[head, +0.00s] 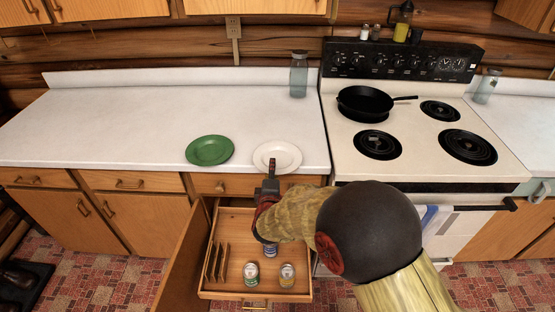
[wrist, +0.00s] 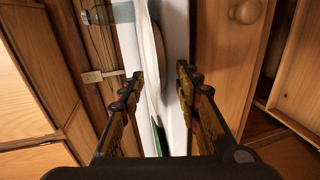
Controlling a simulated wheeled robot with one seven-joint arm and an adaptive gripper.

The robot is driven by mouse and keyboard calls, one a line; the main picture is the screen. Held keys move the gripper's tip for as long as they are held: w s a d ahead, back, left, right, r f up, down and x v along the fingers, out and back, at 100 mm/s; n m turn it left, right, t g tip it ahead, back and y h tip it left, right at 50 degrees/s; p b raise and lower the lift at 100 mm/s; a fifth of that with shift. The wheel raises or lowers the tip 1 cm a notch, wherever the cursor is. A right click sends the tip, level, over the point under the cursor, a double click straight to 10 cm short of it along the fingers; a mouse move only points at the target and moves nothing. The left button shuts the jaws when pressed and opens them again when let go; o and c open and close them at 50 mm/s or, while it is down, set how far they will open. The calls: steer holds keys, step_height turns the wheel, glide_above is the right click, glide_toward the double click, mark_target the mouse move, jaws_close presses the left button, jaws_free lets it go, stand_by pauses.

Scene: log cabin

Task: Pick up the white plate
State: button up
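The white plate (head: 285,155) lies flat on the white counter near its front edge, right of a green plate (head: 210,150). My gripper (head: 272,170) is at the white plate's near-left rim and hides a little of it. In the wrist view, my gripper (wrist: 160,85) is open, its two fingers spread apart. The white plate (wrist: 156,55) shows nearly edge-on between them, with the green plate (wrist: 160,138) partly visible below. I cannot tell whether the fingers touch the rim.
Below the counter, an open drawer (head: 230,290) holds several cans and upright brown slats. A cabinet door stands open beside it. The stove (head: 420,140) with a black pan (head: 366,103) is to the right. A glass jar (head: 298,75) stands at the back; the counter's left is clear.

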steer(key=shift+c, duration=1.2)
jaws_close()
